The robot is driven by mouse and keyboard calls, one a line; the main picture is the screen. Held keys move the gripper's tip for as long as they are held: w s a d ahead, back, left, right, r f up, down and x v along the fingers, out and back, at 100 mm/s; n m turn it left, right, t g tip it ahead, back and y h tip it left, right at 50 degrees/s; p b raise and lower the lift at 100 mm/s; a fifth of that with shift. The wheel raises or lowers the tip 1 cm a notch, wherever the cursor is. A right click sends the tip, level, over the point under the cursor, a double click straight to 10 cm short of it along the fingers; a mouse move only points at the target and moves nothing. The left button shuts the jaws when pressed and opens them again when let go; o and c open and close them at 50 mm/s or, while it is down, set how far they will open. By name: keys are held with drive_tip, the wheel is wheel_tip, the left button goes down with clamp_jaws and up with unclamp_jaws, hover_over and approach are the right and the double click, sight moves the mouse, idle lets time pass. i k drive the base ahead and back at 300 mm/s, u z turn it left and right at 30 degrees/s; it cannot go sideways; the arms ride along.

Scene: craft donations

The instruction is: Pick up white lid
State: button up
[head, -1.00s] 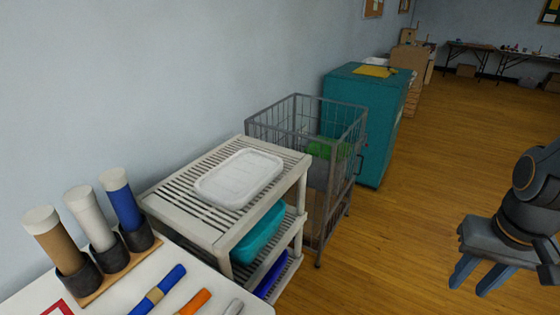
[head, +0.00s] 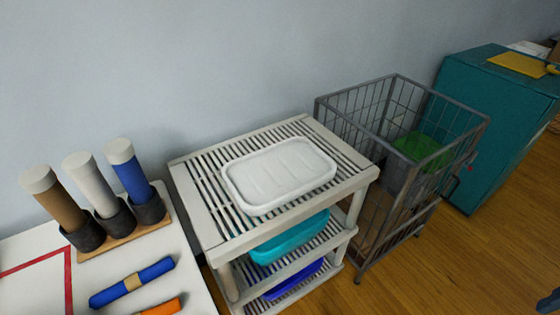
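The white lid (head: 281,174) lies flat on the slatted top of a pale shelf unit (head: 205,206) in the middle of the head view. It is a rounded rectangle with a raised rim, and nothing covers it. My gripper is out of the picture. Only a small dark piece, which may be part of my arm, shows at the lower right edge, well away from the lid.
Teal (head: 290,241) and blue (head: 294,281) containers sit on the lower shelves. A wire cart (head: 402,130) holding something green stands right of the shelf, before a teal cabinet (head: 492,120). At left, a white table (head: 30,265) carries upright tubes (head: 92,185) in a holder.

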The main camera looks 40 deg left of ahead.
sight(261, 181)
drive_tip(key=u, duration=0.6)
drive_tip(key=i, duration=0.8)
drive_tip(key=u, duration=1.2)
drive_tip(key=i, duration=0.25)
drive_tip(key=u, duration=0.25)
